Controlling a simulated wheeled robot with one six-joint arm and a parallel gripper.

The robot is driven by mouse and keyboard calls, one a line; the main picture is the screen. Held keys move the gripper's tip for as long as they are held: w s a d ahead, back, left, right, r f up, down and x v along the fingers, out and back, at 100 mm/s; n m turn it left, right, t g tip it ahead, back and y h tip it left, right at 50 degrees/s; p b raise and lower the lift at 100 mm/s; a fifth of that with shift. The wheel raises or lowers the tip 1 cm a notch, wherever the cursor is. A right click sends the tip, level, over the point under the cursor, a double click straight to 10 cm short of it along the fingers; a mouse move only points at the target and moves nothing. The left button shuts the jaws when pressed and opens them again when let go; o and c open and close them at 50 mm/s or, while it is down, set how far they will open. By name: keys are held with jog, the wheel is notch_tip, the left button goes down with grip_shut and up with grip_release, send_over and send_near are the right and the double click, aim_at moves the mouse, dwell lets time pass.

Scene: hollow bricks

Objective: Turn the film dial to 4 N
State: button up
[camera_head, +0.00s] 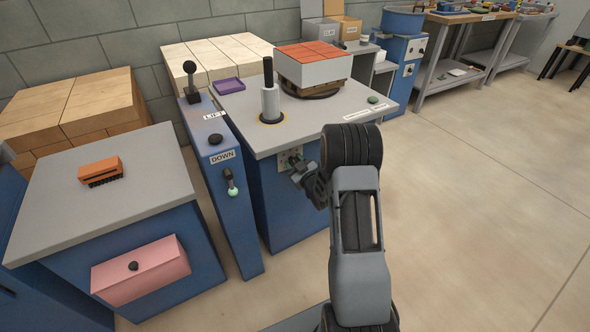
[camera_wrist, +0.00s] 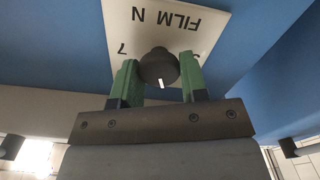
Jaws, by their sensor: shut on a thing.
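The film dial (camera_wrist: 158,68) is a dark round knob with a short white mark, on a pale plate (camera_wrist: 208,28) lettered "FILM N". The lettering is upside down in the wrist view; a "7" shows to the left and part of another numeral to the right. The white mark is at the lower edge of the knob in that view. My gripper (camera_wrist: 159,60) is shut on the dial, with one green finger on each side. In the head view my gripper (camera_head: 302,174) is at the plate on the blue cabinet front; the dial's setting cannot be read there.
The blue cabinet (camera_head: 262,196) has a grey top with a grey post (camera_head: 270,103) and a red-topped block (camera_head: 312,65). A narrow lever stand (camera_head: 222,185) marked "DOWN" stands to its left. Open floor (camera_head: 470,200) lies to the right.

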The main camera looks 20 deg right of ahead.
jog(key=shift+a+f+n+b, duration=0.1)
jog(key=shift+n+b, duration=2.2)
jog(key=shift+b, duration=0.3)
jog(key=o, duration=0.9)
jog(key=s+d+p, duration=0.1)
jog(key=s+p, duration=0.1)
jog(key=s, duration=1.1)
jog(key=shift+s+d, duration=0.3)
jog(key=shift+s, duration=0.1)
